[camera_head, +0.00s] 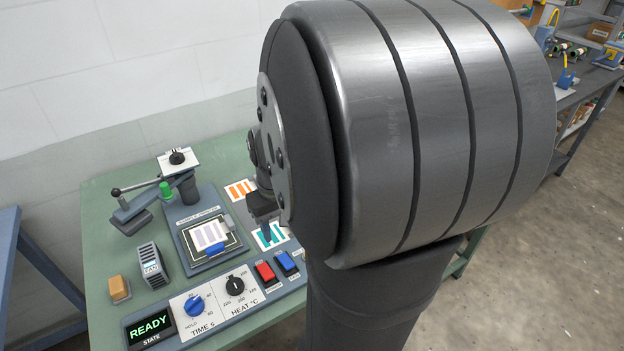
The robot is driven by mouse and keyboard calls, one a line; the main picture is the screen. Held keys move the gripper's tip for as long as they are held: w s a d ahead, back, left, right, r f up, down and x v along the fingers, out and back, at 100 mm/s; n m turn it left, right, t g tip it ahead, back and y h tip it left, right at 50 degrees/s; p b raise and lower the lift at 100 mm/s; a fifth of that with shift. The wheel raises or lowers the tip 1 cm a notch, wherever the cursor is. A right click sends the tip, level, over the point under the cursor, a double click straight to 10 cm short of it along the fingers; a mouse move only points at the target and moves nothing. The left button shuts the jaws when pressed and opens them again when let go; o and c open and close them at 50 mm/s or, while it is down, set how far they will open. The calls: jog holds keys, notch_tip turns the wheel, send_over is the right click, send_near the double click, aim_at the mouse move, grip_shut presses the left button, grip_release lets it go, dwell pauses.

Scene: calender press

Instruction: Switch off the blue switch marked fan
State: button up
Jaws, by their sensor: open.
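A blue rocker switch (287,262) sits on the front control panel, just right of a red rocker switch (265,273). The small labels by both switches are too small to read, and I cannot tell which way the blue one is tipped. A grey vented box marked FAN (151,267) stands at the left of the bench. My gripper (266,222) is beyond the switches, above the cards on the bench and apart from the blue switch. My large arm link hides much of it, and its fingertips are hard to make out.
A TIME dial with a blue knob (195,306), a HEAT dial with a black knob (235,286) and a READY display (150,328) line the panel. A press with a lever (145,184) stands behind. An orange block (119,288) lies at left. My arm covers the right side.

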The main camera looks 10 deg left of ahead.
aim_at(283, 257)
notch_tip(283, 257, down, 10)
jog(key=shift+r, duration=0.25)
